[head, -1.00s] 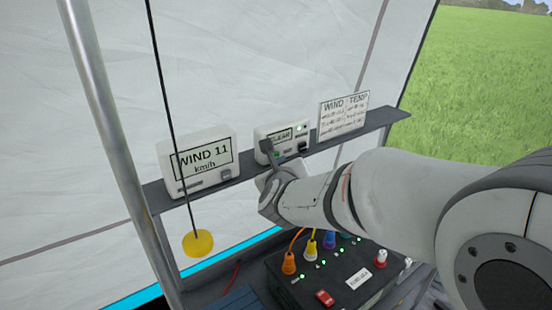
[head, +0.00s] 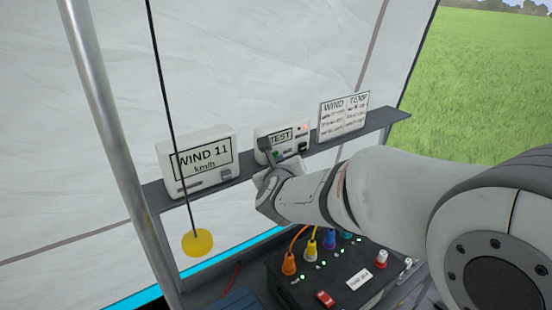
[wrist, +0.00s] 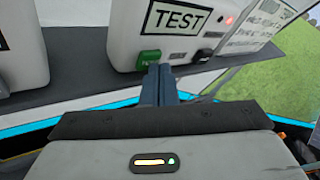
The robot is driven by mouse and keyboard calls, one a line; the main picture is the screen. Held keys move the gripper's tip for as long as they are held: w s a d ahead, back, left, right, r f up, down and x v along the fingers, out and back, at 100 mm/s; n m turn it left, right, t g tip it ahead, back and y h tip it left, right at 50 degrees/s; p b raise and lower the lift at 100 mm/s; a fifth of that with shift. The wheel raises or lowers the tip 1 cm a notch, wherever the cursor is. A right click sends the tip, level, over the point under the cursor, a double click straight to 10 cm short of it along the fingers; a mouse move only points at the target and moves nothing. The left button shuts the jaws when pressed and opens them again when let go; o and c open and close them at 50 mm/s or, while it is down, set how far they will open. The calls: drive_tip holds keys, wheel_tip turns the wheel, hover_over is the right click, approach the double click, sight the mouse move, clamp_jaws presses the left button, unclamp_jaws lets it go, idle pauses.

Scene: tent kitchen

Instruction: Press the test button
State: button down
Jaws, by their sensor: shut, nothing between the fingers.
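The small white detector box (head: 283,137) stands on the grey shelf between the wind display and the paper chart. Its screen reads TEST and a red light glows at its upper right. In the wrist view the box (wrist: 125,30) has a green button (wrist: 149,57) at its lower left front and a black switch or knob to the right. My gripper (head: 266,150) is shut and empty, with its tips at the front of the box. In the wrist view the shut fingers (wrist: 160,72) are just at the right side of the green button; I cannot tell whether they touch it.
The wind display (head: 200,160) reads WIND 11 km/h. A paper chart (head: 343,116) stands at the right on the shelf (head: 385,119). A yellow disc (head: 198,243) hangs on a cord in front. A black power box (head: 350,268) with coloured plugs sits below my arm.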

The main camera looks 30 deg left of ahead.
drive_tip(key=shift+s+d+b, duration=0.4)
drive_tip(key=shift+d+b, duration=0.35)
drive_tip(key=d+b, duration=0.1)
drive_tip(key=s+d+b, duration=0.1)
drive_tip(key=d, duration=0.1)
drive_tip(key=s+d+b, duration=0.1)
drive_tip(key=shift+s+d, duration=0.15)
drive_tip(key=shift+d, duration=0.05)
idle(0.8)
